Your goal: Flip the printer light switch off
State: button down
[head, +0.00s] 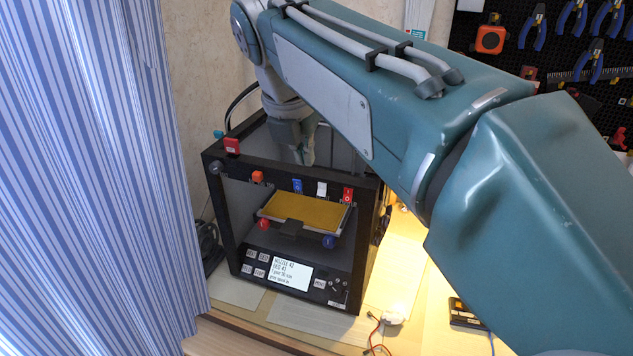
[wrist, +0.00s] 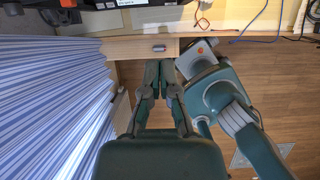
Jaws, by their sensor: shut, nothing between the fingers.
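The printer (head: 215,185) is a black box frame with a yellow bed (head: 305,211) and a lit display (head: 291,273). A blue switch (head: 297,186), a white switch (head: 321,188) and a red switch (head: 347,195) sit along its upper front bar, with an orange knob (head: 258,177) to their left. Their labels are too small to tell which one is the light switch. My gripper (head: 305,158) is at the printer's top, apparently behind the front bar; its tips are partly hidden. In the wrist view my gripper (wrist: 158,65) is shut and empty, with the printer's dark underside edge (wrist: 90,12) beyond.
A striped curtain (head: 90,170) hangs close on the left. A wooden desk edge with a drawer (wrist: 160,48) lies beyond the fingers. Warm light falls on the desk (head: 400,270) right of the printer. A tool pegboard (head: 560,60) is at upper right.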

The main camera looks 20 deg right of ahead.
send_near(319, 195)
notch_tip(319, 195, down, 5)
jog(key=s, duration=0.2)
jog(key=w+f, duration=0.1)
jog(key=w+d+f, duration=0.1)
jog(key=w, duration=0.1)
jog(key=shift+w+d, duration=0.15)
jog(key=shift+w, duration=0.1)
jog(key=shift+w+d+f+t, duration=0.1)
jog(key=shift+w+f+t, duration=0.05)
jog(key=shift+t, duration=0.15)
